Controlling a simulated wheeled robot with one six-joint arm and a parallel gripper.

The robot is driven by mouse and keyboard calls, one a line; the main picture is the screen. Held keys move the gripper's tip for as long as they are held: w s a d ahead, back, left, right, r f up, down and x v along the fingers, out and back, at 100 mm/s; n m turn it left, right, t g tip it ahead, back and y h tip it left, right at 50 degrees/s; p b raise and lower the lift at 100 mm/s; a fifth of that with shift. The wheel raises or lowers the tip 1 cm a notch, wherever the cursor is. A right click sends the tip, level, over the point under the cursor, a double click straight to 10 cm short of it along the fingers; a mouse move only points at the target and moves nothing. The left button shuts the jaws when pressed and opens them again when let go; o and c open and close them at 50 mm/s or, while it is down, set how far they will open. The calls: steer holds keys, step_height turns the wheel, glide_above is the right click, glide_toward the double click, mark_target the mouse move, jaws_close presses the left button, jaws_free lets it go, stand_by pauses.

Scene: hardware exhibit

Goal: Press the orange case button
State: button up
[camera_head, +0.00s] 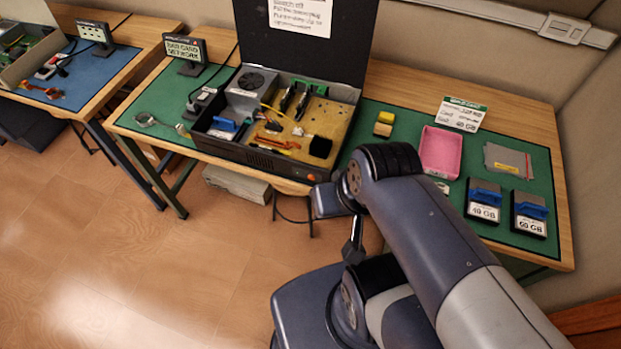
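The open dark computer case (240,150) stands on the green mat of the near bench, its lid raised behind it. A small orange button (311,177) shows low on the case's front face, near the right corner. My arm reaches up from the bottom right and bends beside that corner, and a blue-grey link lies just right of and below the button. What looks like my gripper (353,248), a narrow dark part, hangs below this bend, in front of the bench and apart from the button. Its fingers are too small and dark to make out.
Right of the case lie a pink tray (440,152), yellow blocks (384,123), a price card (461,114) and two drives with blue handles (484,200). A sign (185,54) stands to the left.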

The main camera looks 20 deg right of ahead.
jaws_close()
stand_by(0.6)
